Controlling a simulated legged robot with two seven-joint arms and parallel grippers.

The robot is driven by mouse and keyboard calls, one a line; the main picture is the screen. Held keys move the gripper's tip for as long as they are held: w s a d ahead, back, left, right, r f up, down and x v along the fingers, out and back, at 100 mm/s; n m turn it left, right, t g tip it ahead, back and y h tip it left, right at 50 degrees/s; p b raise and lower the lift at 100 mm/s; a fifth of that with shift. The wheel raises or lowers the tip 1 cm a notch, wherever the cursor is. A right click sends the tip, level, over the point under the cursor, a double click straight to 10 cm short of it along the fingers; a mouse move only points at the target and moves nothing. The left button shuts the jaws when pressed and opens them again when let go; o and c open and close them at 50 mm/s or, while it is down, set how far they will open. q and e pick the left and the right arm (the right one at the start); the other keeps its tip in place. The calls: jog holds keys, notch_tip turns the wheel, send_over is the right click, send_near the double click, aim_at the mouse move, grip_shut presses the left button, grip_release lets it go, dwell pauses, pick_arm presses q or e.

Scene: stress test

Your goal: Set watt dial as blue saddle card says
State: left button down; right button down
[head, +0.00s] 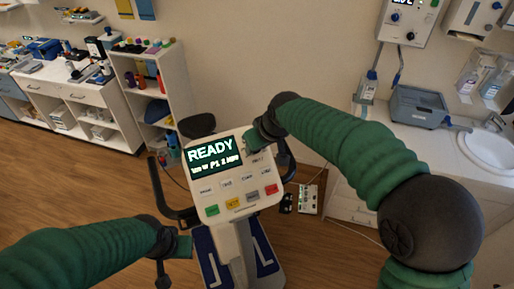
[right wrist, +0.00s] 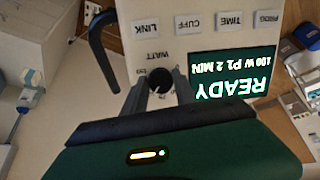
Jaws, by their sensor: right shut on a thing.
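The white console (head: 240,190) of the exercise bike faces me. Its lit display (head: 212,154) shows READY; in the right wrist view the display (right wrist: 232,75), upside down, reads READY, 100 W P1 2 MIN. The black watt dial (right wrist: 160,80) sits by the WATT label, with small numerals around it. My right gripper (right wrist: 162,90) is shut on the dial, one finger on each side; in the head view it is at the console's upper right corner (head: 256,138). My left gripper (head: 174,258) is left of the console, its jaws unclear. I cannot make out a blue saddle card.
Coloured buttons (head: 233,203) line the console's lower part. A dark handlebar (head: 160,195) sticks out left. A shelf (head: 150,85) and counter (head: 75,90) stand back left; a counter with a sink (head: 490,150) is at right. Floor at left is clear.

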jog(key=m+b, duration=0.1)
jog(key=m, duration=0.3)
jog(key=shift+f+y+b, duration=0.2)
jog(key=shift+y+b, duration=0.1)
jog(key=shift+y, duration=0.1)
jog(key=shift+m+b, duration=0.5)
jog(key=shift+m, duration=1.3)
jog(key=c, duration=1)
grip_release()
jog(key=shift+r, duration=0.15)
jog(key=shift+s+d+r+b, duration=0.15)
jog(key=shift+r+b, duration=0.15)
jog(key=b+v, duration=0.3)
jog(key=v, duration=1.2)
jog(key=shift+s+d+b, duration=0.3)
jog(key=shift+d, duration=0.1)
